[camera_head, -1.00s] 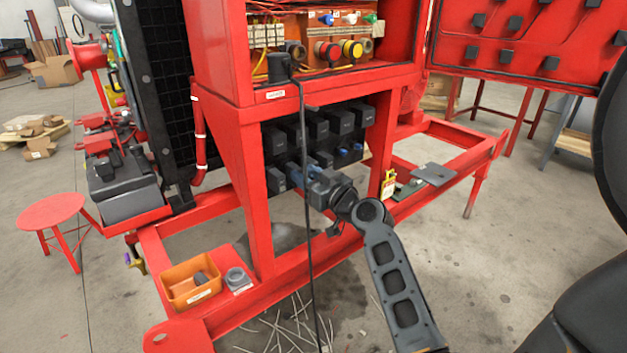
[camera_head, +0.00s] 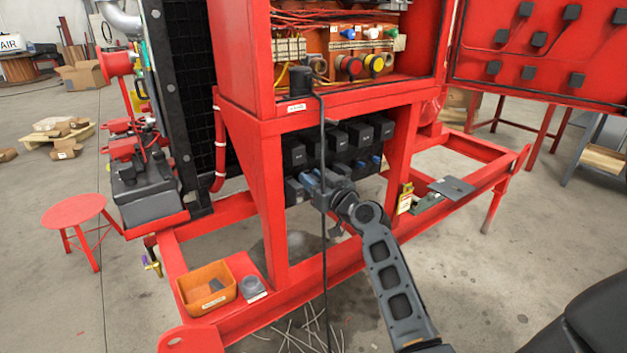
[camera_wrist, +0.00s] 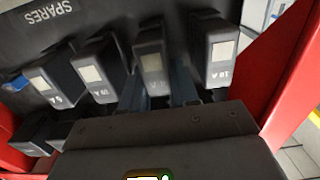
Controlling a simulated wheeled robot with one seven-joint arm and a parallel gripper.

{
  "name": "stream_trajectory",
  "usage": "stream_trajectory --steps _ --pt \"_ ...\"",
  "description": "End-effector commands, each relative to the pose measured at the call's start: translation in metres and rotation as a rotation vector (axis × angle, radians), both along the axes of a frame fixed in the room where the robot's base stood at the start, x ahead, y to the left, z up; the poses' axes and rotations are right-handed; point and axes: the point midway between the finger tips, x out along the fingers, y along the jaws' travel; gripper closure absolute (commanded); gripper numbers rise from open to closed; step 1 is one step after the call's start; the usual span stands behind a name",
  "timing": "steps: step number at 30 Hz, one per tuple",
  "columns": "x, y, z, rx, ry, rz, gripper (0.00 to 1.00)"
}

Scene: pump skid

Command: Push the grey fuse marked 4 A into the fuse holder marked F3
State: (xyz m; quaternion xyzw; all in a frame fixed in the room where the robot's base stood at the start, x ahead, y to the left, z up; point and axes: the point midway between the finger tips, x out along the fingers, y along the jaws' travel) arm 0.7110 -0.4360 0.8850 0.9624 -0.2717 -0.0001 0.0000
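In the wrist view the board marked SPARES (camera_wrist: 48,14) carries a row of dark grey fuses with pale label patches. The third fuse from the left (camera_wrist: 151,62) stands between my fingers; its marking looks like 4 A but is small and inverted. My gripper (camera_wrist: 160,88) has one bluish finger on each side of it and seems open, with narrow gaps. In the head view my gripper (camera_head: 316,182) is at the lower row of blocks in the red frame and hides part of it. I cannot read any F3 mark, so the fuse holder cannot be told.
An upper row of black blocks (camera_head: 337,138) sits just above my gripper. A black cable (camera_head: 324,240) hangs close in front of it. The red frame post (camera_head: 398,150) stands to the right. An orange bin (camera_head: 207,288) rests on the skid at lower left.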

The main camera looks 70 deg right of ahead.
Motion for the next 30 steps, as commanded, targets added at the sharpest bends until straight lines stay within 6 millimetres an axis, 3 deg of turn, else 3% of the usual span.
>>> stream_trajectory --steps 4,5,13,30 --pt "0.0 0.0001 0.0 0.0 0.0 0.0 1.0" --pt "-0.0001 0.0002 0.0 0.0 0.0 0.0 0.74" --pt "-0.0001 0.0003 0.0 0.0 0.0 0.0 1.0" --pt "-0.0048 0.0032 0.0001 -0.001 -0.001 0.0 1.0"
